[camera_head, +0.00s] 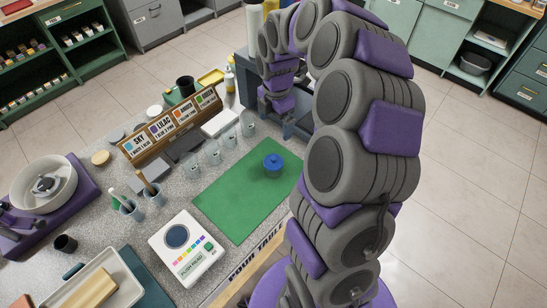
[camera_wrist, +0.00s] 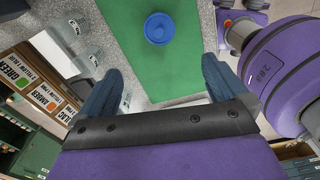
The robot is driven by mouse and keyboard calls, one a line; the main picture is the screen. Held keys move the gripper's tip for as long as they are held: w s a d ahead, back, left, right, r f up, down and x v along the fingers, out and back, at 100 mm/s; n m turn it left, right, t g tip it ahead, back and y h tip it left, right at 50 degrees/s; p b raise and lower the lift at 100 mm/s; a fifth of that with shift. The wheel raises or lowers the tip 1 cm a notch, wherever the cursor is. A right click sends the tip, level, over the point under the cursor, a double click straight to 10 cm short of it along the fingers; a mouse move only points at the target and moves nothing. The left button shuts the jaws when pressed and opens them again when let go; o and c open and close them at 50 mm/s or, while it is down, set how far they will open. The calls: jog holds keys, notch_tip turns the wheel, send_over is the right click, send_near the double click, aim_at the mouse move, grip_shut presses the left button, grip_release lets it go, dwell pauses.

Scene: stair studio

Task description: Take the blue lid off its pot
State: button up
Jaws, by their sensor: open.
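The blue lid (camera_head: 273,160) sits on a small blue pot (camera_head: 272,171) on a green mat (camera_head: 225,205). In the wrist view the lid (camera_wrist: 159,28) shows from above as a round blue disc with a raised rim, and it hides most of the pot. My gripper (camera_wrist: 158,78) is open and empty, its two dark fingers spread wide apart. The lid lies beyond the fingertips, roughly centred between them, and touches neither.
Several clear glasses (camera_head: 213,153) stand left of the mat. A wooden label rack (camera_head: 168,130) is behind them. A white push-read device (camera_head: 187,249) sits in front of the mat's left side. The green mat around the pot is clear.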

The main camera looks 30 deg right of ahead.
jog(key=d, duration=0.1)
jog(key=b, duration=0.3)
send_over(274, 157)
jog(key=d, duration=0.1)
jog(key=shift+n, duration=0.3)
jog(key=f, duration=1.2)
jog(key=shift+w+f, duration=0.2)
jog(key=shift+f, duration=0.2)
jog(key=f, duration=0.1)
jog(key=a+f+b, duration=0.1)
jog(key=f, duration=0.1)
jog(key=a+f+b, duration=0.1)
jog(key=shift+s+f, duration=0.15)
jog(key=shift+s, duration=0.05)
jog(key=shift+d+f, duration=0.1)
jog(key=shift+f, duration=0.2)
jog(key=shift+d, duration=0.75)
jog(key=shift+c, duration=1.1)
jog(key=shift+a, duration=0.7)
jog(key=c, duration=0.6)
jog(key=shift+c, duration=0.8)
jog(key=shift+d, duration=0.35)
jog(key=shift+r, duration=0.15)
